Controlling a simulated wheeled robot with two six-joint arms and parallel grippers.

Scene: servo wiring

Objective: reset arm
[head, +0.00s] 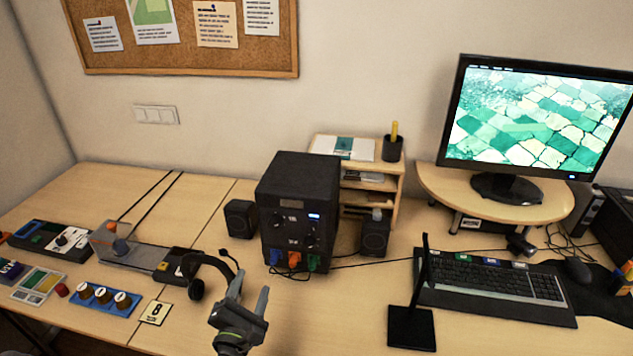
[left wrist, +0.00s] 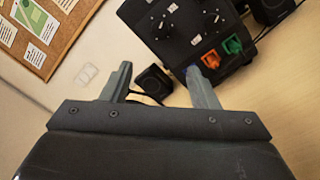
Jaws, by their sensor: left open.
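My left gripper (head: 248,302) is open and empty above the front of the desk, in front of the black control box. In the left wrist view its two fingers (left wrist: 158,80) stand wide apart with nothing between them. The black box (head: 299,205) has knobs and blue, orange and green plugs low on its front; in the left wrist view the box (left wrist: 180,25) is beyond the fingers, with the orange and green plugs clear and the blue one partly behind the right finger. The gripper does not touch the box. My right gripper is not in view.
A headset (head: 205,267), a blue panel with knobs (head: 104,299) and a yellow number card (head: 155,312) lie left of the gripper. A black stand (head: 411,327), keyboard (head: 495,285) and monitor (head: 540,115) are to the right. Small speakers (head: 240,218) flank the box.

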